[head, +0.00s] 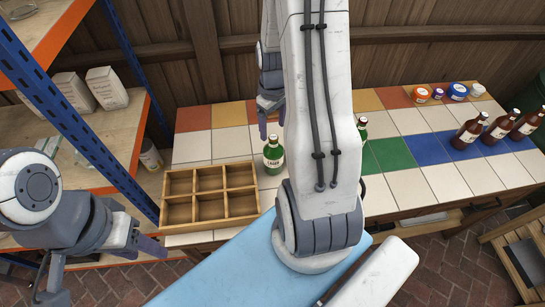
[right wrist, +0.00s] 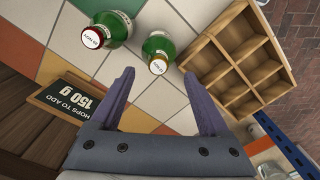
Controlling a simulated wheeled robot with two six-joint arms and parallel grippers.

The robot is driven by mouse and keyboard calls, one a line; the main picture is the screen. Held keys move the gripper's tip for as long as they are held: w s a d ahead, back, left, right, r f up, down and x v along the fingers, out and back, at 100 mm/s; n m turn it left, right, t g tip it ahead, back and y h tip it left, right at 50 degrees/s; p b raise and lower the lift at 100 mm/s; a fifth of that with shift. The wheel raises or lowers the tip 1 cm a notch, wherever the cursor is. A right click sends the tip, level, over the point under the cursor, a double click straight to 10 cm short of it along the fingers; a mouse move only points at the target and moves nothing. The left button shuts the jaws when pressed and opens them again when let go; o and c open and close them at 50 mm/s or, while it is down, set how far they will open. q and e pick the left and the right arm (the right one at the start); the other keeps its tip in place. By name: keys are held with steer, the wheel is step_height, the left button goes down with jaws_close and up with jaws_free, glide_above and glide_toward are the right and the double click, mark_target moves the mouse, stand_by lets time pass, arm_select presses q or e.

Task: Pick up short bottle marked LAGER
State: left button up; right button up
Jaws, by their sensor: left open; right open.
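A short green bottle (head: 273,157) stands upright on the tiled counter, just right of the wooden crate; its pale label seems to read LAGER. In the right wrist view what looks like this bottle (right wrist: 159,48) shows from above with a pale cap, beyond my fingertips and apart from them. A second green bottle (head: 363,130) is partly hidden by my right arm; it also shows in the right wrist view (right wrist: 117,25) with a red-rimmed cap. My right gripper (head: 272,122) is open and empty behind the first bottle. My left gripper (head: 152,246) is open and empty, low at the left.
The empty compartmented wooden crate (head: 169,213) sits on the counter's left end. Several brown bottles (head: 470,131) stand at the right, small jars (head: 420,95) behind. A hops sign (right wrist: 68,98) lies near my right gripper. Orange-and-blue shelving (head: 60,95) stands left.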

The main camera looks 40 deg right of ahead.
mark_target(273, 137)
steer(key=shift+d+f+p, duration=0.15)
steer(key=shift+f+p, duration=0.6)
steer(key=shift+f, duration=2.4)
jaws_close()
